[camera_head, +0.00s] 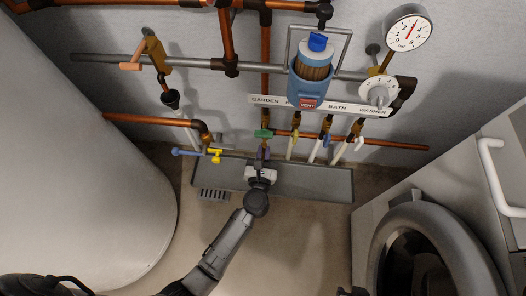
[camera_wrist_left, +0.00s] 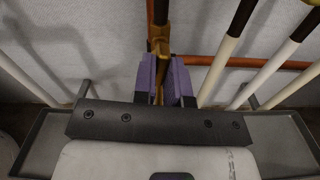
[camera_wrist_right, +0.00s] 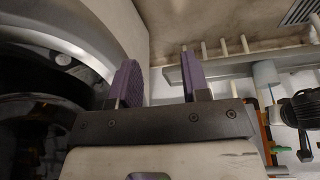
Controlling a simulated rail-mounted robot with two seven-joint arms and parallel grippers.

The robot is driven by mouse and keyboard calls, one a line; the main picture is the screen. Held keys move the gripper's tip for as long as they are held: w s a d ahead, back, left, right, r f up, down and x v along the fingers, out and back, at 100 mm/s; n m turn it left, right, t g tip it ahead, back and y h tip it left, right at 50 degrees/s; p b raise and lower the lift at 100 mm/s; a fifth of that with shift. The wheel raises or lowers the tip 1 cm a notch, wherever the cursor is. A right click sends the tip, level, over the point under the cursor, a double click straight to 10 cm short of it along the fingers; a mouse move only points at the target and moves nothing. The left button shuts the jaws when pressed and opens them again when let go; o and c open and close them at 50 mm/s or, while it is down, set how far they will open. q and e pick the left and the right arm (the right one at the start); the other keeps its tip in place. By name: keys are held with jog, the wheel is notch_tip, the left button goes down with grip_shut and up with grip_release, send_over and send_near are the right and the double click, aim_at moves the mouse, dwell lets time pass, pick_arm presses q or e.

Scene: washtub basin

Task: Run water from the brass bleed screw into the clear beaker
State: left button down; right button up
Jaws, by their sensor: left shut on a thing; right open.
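My left gripper (camera_head: 262,157) is at the front of the wall pipes, just below the green handle (camera_head: 263,133). In the left wrist view its purple pads (camera_wrist_left: 166,82) are shut on an upright brass piece (camera_wrist_left: 159,45). I cannot tell whether that piece is the bleed screw. My right gripper (camera_wrist_right: 157,82) is open and empty beside the washing machine, and I cannot make it out in the head view. A pale blue-grey cylinder (camera_wrist_right: 266,73) is beyond it. I cannot tell whether this is the clear beaker; no beaker shows clearly elsewhere.
A grey trough (camera_head: 315,181) runs along the wall foot, with a floor drain (camera_head: 213,195) near its left end. A blue filter (camera_head: 309,85) and a pressure gauge (camera_head: 408,31) hang above. The washing machine (camera_head: 419,235) stands right, a big white tank (camera_head: 75,150) left.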

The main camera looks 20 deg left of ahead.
pick_arm(q)
jog(key=c, duration=1.4)
grip_release()
jog(key=shift+c, duration=0.2)
jog(key=shift+s, duration=0.15)
jog(key=shift+s+d, duration=0.15)
jog(key=shift+s, duration=0.2)
jog(key=p+v, duration=0.3)
jog(key=v, duration=0.9)
jog(key=shift+s+p, duration=0.35)
jog(key=shift+s, duration=0.05)
jog(key=shift+d, duration=0.15)
